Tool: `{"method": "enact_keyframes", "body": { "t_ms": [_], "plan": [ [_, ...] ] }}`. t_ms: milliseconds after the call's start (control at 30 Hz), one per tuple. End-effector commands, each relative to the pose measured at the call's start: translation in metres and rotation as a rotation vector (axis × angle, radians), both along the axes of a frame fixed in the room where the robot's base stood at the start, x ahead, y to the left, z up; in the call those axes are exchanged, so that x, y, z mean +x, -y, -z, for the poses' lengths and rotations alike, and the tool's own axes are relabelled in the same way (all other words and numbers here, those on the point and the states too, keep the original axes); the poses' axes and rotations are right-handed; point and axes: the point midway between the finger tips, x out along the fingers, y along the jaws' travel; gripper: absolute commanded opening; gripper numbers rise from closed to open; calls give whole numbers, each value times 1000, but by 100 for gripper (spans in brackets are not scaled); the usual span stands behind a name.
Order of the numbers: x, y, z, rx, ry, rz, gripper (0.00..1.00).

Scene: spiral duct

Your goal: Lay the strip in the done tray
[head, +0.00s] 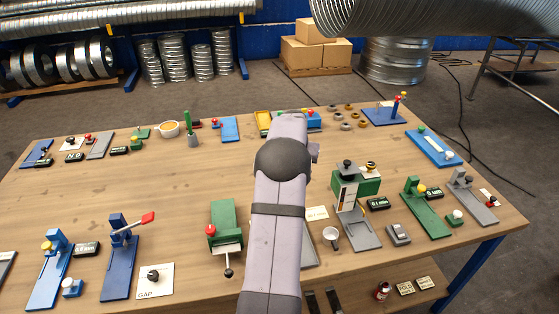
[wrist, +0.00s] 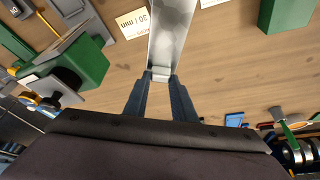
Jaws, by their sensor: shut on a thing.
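My gripper shows in the wrist view (wrist: 160,76), with its two dark fingers closed on the end of a shiny grey metal strip (wrist: 172,35). The strip runs from the fingertips to the top edge of that view, above the wooden table. Its far end is out of view. In the head view my arm covers the gripper and most of the area around it. No tray is plainly marked as the done tray. A yellow tray-like thing (head: 263,122) stands at the back of the table, partly beside my arm; I cannot tell whether it is the done tray.
A green device (head: 222,225) stands to the left. Blue devices (head: 120,255) line the front left. The middle left of the table (head: 130,185) is clear.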

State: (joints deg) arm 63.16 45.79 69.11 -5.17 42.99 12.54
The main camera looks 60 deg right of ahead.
Motion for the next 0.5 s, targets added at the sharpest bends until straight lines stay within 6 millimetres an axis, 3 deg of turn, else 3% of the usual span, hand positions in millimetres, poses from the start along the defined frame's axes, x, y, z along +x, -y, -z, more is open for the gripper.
{"method": "enact_keyframes", "body": {
  "t_ms": [33,200,500],
  "plan": [
    [-12,-6,5,3,-1,14,3],
    [-33,-29,26,2,0,4,3],
    [-38,-82,78,3,0,-165,3]
  ]
}}
